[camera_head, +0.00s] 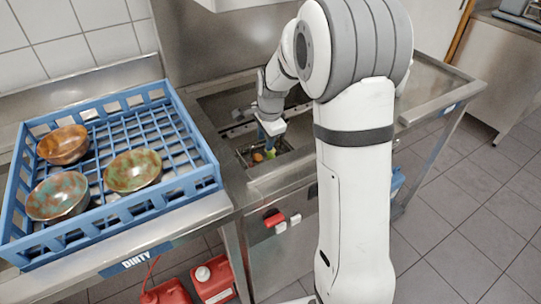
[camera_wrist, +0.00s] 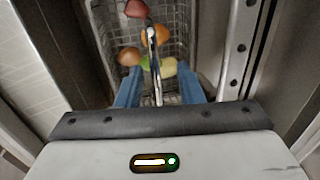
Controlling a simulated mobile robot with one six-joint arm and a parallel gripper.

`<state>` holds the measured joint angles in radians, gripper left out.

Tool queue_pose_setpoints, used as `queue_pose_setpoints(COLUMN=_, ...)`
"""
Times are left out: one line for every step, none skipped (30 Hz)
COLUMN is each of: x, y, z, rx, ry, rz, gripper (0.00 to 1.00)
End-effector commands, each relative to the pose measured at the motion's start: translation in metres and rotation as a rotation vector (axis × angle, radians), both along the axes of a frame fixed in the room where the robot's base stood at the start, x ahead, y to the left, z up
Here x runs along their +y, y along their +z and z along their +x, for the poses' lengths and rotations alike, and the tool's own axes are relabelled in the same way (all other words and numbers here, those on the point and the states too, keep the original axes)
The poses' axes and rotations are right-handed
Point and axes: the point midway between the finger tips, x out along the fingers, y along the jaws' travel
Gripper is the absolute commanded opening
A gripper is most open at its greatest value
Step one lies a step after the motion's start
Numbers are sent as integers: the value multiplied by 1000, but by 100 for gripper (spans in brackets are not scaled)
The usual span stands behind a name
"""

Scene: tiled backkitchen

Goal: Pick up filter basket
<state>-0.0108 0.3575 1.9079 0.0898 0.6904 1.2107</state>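The filter basket (camera_wrist: 178,35) is a grey wire mesh basket in the wrist view, with a thin metal handle standing up over its middle. In the head view it sits down in the sink opening, partly hidden by my arm. Several food scraps in red, orange, tan and green lie in it. My gripper (camera_wrist: 158,90) has two blue fingers spread apart, one on each side of the handle, with gaps between. In the head view my gripper (camera_head: 271,130) points down over the basket.
A blue dish rack (camera_head: 205,176) with three patterned bowls (camera_head: 133,170) stands on the counter at left. The metal sink's rims surround my gripper. Red canisters (camera_head: 213,280) stand on the floor below, and another steel table (camera_head: 478,70) is at upper right.

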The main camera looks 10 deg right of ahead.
Motion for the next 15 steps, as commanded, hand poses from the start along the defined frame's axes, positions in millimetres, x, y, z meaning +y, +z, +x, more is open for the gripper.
queue_pose_setpoints(x=2, y=-10, z=0, rx=4, ry=1, rz=0, gripper=34)
queue_pose_setpoints(x=2, y=-14, z=1, rx=4, ry=1, rz=0, gripper=34)
queue_pose_setpoints(x=3, y=-20, z=2, rx=2, ry=1, rz=0, gripper=34)
queue_pose_setpoints(x=3, y=-23, z=3, rx=2, ry=1, rz=0, gripper=34)
queue_pose_setpoints(x=3, y=-26, z=3, rx=2, ry=1, rz=0, gripper=34)
queue_pose_setpoints(x=3, y=-29, z=4, rx=1, ry=1, rz=0, gripper=34)
queue_pose_setpoints(x=3, y=-31, z=5, rx=1, ry=1, rz=0, gripper=34)
queue_pose_setpoints(x=3, y=-32, z=5, rx=0, ry=1, rz=0, gripper=34)
queue_pose_setpoints(x=3, y=-33, z=5, rx=0, ry=1, rz=0, gripper=34)
queue_pose_setpoints(x=4, y=-33, z=5, rx=-1, ry=1, rz=0, gripper=34)
queue_pose_setpoints(x=4, y=-33, z=5, rx=-1, ry=1, rz=0, gripper=34)
queue_pose_setpoints(x=4, y=-32, z=5, rx=-1, ry=2, rz=0, gripper=34)
queue_pose_setpoints(x=4, y=-32, z=5, rx=-1, ry=2, rz=0, gripper=34)
queue_pose_setpoints(x=4, y=-32, z=5, rx=-1, ry=2, rz=0, gripper=34)
queue_pose_setpoints(x=4, y=-32, z=5, rx=-1, ry=2, rz=0, gripper=32)
